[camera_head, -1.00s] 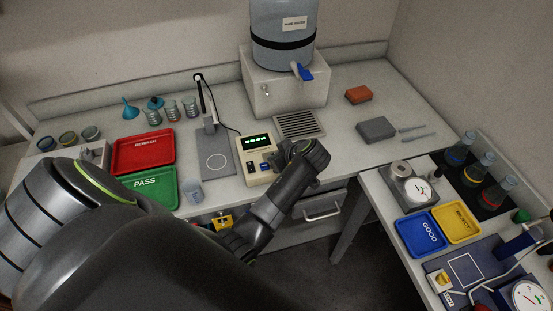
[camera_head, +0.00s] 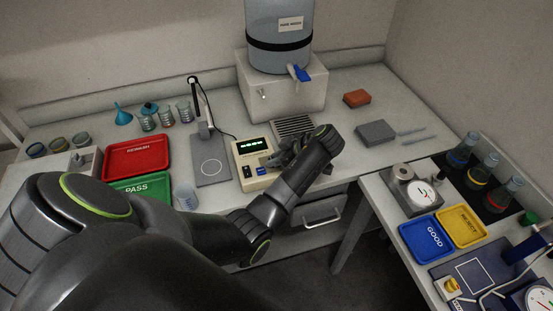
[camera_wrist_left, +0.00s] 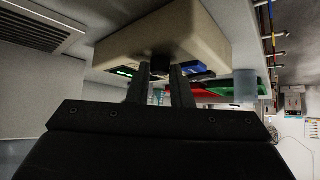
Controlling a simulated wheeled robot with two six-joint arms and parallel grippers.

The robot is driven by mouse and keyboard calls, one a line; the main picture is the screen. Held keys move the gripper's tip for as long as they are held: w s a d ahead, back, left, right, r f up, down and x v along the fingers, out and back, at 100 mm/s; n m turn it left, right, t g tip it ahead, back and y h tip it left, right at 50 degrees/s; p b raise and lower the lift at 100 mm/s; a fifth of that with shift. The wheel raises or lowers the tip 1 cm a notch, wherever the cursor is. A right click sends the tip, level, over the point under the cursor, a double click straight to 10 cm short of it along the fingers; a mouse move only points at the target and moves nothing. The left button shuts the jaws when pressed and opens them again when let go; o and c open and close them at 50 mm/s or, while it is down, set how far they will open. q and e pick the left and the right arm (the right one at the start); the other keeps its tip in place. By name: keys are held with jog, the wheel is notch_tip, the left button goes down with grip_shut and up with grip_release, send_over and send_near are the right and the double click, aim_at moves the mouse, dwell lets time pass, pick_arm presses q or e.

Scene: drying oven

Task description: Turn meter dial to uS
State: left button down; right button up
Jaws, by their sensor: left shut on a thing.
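The meter (camera_head: 243,174) is a beige box with a lit green display (camera_head: 254,145) and a blue button or label on its front. It stands on the back bench, right of the grey probe stand. My left gripper (camera_head: 279,160) is at the right part of the meter's face. In the left wrist view the meter (camera_wrist_left: 190,32) appears tilted, and my left gripper (camera_wrist_left: 160,76) is shut on the dark dial (camera_wrist_left: 160,66) between its fingertips. The dial's pointer and markings are hidden, so its setting cannot be read. My right gripper is not in view.
A probe stand (camera_head: 213,170) and a clear beaker (camera_head: 186,197) are left of the meter. Red (camera_head: 137,157) and green (camera_head: 125,185) trays lie farther left. A drain grille (camera_head: 293,127) and water dispenser (camera_head: 283,86) are behind. Bench right of the grille is mostly clear.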

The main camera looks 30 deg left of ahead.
pick_arm(q)
jog(key=c, duration=1.3)
grip_release()
jog(key=shift+a, duration=0.1)
jog(key=p+v, duration=0.7)
jog(key=v, duration=1)
jog(key=shift+r, duration=0.15)
